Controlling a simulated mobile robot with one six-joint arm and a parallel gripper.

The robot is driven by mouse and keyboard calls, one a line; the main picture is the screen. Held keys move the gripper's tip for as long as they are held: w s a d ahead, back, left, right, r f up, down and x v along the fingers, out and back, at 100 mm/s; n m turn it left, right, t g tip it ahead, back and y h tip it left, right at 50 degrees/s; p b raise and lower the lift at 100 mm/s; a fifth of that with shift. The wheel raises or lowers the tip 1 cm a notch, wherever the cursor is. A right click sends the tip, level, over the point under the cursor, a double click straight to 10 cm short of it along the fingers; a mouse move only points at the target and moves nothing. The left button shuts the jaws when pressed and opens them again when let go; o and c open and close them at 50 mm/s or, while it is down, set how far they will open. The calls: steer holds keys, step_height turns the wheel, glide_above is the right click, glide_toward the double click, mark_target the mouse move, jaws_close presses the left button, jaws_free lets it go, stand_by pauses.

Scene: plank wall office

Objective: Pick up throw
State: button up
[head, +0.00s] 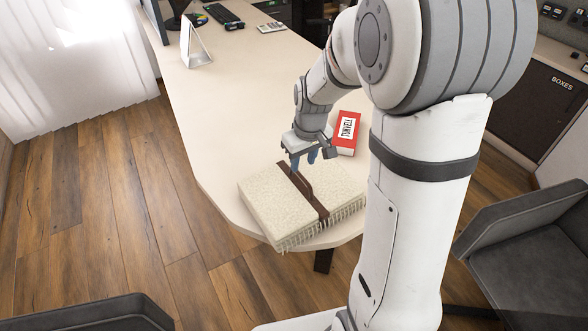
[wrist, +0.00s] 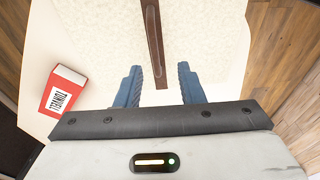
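The throw (head: 262,205) is a folded cream, fringed blanket with a brown strap around its middle, lying at the near rounded end of the table. In the wrist view the throw (wrist: 205,35) fills the upper middle, with the brown strap (wrist: 154,40) running up between the fingers. My gripper (head: 304,163) is at the throw's far edge, by the strap's end. In the wrist view my gripper (wrist: 160,88) is open, its two blue fingers apart on either side of the strap's line, with nothing held between them. I cannot tell whether the fingertips touch the throw.
A red box (head: 348,133) labelled TUNVELL lies on the table (head: 225,110) beside my gripper; the box (wrist: 62,90) also shows in the wrist view. A tilted white frame (head: 194,45) and keyboard (head: 223,16) are farther back. Dark chairs (head: 530,250) stand nearby.

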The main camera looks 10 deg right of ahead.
mark_target(301, 175)
steer(key=shift+w+f, duration=0.6)
steer(key=shift+f, duration=0.2)
steer(key=f, duration=0.5)
steer(key=w+f, duration=0.1)
steer(key=f, duration=0.1)
steer(key=shift+f, duration=0.2)
steer(key=shift+c, duration=0.3)
jaws_close()
steer(key=shift+w+r, duration=0.1)
